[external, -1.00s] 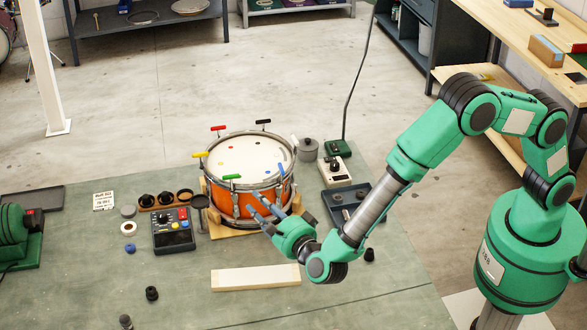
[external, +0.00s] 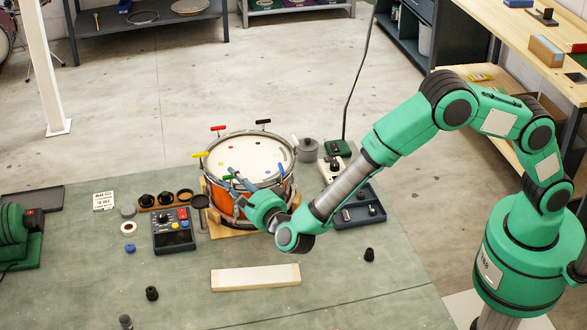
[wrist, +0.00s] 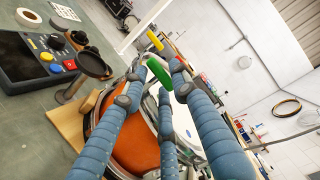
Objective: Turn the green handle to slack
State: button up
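The drum (external: 236,206) has an orange shell, a white head and coloured handles around its rim. The green handle (external: 227,178) is at the drum's near-left rim, partly hidden by my fingers. In the wrist view the green handle (wrist: 160,74) lies tilted among the ends of my blue-grey fingers. My gripper (external: 236,180) reaches over the near rim from the right. Its fingers are spread, with the tips close around the handle; I cannot tell whether they touch it.
The yellow handle (external: 200,154), red handle (external: 218,128) and black handle (external: 263,121) stand on the rim. A control box (external: 173,236) and a round dark pad on a stand (external: 200,201) are left of the drum. A pale wooden block (external: 255,277) lies in front.

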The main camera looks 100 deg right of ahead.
jog(key=shift+w+d, duration=0.1)
jog(key=shift+d, duration=0.15)
grip_shut()
jog(key=shift+n+t, duration=0.3)
jog(key=shift+t, duration=0.1)
jog(key=shift+d+n+t+y+b, duration=0.2)
jog(key=shift+n+t+y+b, duration=0.85)
jog(key=shift+t, duration=0.35)
jog(key=shift+s+d+r+n+t+y+b, duration=0.1)
jog(key=shift+s+n+t+y+b, duration=0.1)
jog(key=shift+n+t+y+b, duration=0.45)
jog(key=shift+n+t+y+p, duration=0.3)
jog(key=shift+n+t, duration=0.1)
jog(key=shift+t, duration=0.25)
